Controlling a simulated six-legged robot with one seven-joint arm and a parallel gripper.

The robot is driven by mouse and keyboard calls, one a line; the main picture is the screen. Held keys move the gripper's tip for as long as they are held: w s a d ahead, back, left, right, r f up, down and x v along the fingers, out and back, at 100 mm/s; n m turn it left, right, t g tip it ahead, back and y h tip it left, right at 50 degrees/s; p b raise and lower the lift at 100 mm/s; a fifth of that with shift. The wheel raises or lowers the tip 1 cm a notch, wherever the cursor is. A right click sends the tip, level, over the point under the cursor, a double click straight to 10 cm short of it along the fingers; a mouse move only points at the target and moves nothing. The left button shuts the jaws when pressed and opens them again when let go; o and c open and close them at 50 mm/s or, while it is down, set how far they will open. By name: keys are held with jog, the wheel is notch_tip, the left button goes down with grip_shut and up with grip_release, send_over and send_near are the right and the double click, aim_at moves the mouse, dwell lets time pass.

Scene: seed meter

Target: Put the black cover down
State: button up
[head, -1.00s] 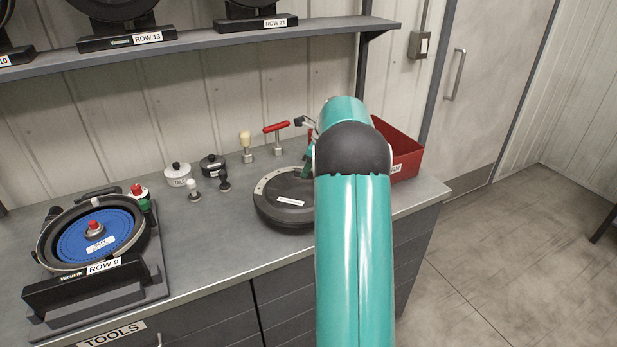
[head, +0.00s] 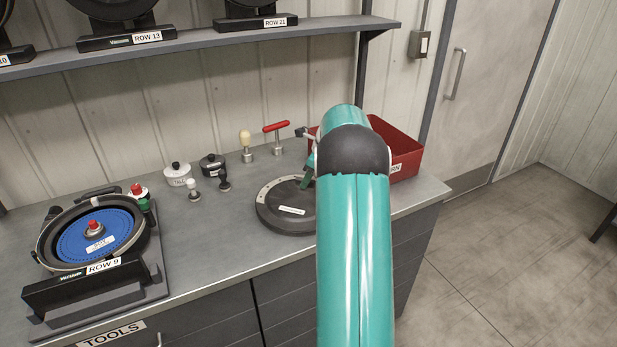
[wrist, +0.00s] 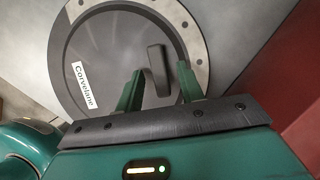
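The black cover (head: 282,218) is a round dark disc with a pale arc on its rim and a white label; it lies flat on the bench top, its right side hidden by my arm. It also fills much of the wrist view (wrist: 90,48), where its label reads "Corvelane". Its raised black bar handle (wrist: 158,70) stands between the two green fingers of my gripper (wrist: 159,84). The fingers are apart, with a gap to the handle on both sides, so my gripper is open around it. My arm mostly hides the gripper in the head view.
A red bin (head: 405,160) stands close right of the cover. A red T-handled tool (head: 277,138), a pale-knobbed tool (head: 246,147) and small pots (head: 178,175) stand behind and left. The seed meter with a blue disc (head: 92,235) is at far left. Bare bench lies between.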

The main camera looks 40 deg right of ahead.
jog(key=v, duration=1.2)
jog(key=s+a+r+n, duration=0.1)
jog(key=a+r+n, duration=0.25)
jog(key=a, duration=0.55)
jog(key=s+a+r+n+h, duration=0.1)
jog(key=s+a+r+n, duration=0.15)
jog(key=a+n, duration=0.4)
jog(key=s+a+r+n, duration=0.1)
jog(key=a+r+n, duration=0.2)
jog(key=a, duration=0.7)
jog(key=s+a+f+n, duration=0.3)
jog(key=s+a+n, duration=0.5)
jog(key=s+a, duration=0.1)
jog(key=s+a+f+n+t+h, duration=0.1)
jog(key=s+a+f+n, duration=0.2)
jog(key=s+a+n, duration=0.5)
jog(key=shift+s+a+n+t, duration=0.35)
jog(key=shift+a+n, duration=0.25)
jog(key=shift+a, duration=0.2)
